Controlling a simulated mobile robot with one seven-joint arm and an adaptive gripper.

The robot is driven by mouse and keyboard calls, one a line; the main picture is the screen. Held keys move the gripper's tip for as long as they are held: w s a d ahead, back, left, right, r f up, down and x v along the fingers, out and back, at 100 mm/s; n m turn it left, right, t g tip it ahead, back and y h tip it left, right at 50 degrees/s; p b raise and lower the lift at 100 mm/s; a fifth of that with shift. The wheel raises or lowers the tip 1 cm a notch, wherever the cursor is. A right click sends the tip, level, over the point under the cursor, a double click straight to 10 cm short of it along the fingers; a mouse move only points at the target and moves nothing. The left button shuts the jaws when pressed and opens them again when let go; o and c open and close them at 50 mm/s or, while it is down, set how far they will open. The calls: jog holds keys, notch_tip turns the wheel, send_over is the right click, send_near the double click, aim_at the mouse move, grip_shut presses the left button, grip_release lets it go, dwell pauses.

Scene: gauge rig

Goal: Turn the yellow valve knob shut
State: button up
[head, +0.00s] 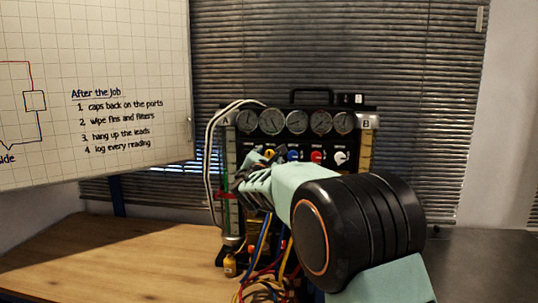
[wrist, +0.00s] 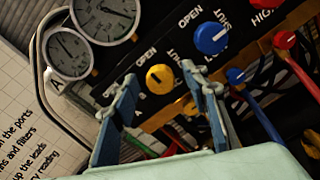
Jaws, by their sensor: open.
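The yellow valve knob (wrist: 160,78) sits on the black gauge panel, in the wrist view, with an OPEN label beside it and a SHUT label near it. My gripper (wrist: 159,74) is open and empty. In the wrist view, its two blue fingers stand apart, with the knob showing between their tips. I cannot tell whether the fingertips reach the knob's depth or touch it. In the head view, my gripper (head: 262,158) is in front of the panel's left part, and the yellow knob (head: 269,153) shows as a small patch beside the fingers. Its exact turn is unclear.
A blue knob (wrist: 211,38) and a red knob (wrist: 284,40) sit along the same panel. Round gauges (head: 297,121) line its top. Coloured hoses (head: 262,245) hang below. A whiteboard (head: 95,95) stands left. The wooden bench (head: 120,262) is clear at left.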

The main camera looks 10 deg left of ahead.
jog(key=shift+w, duration=0.15)
grip_shut()
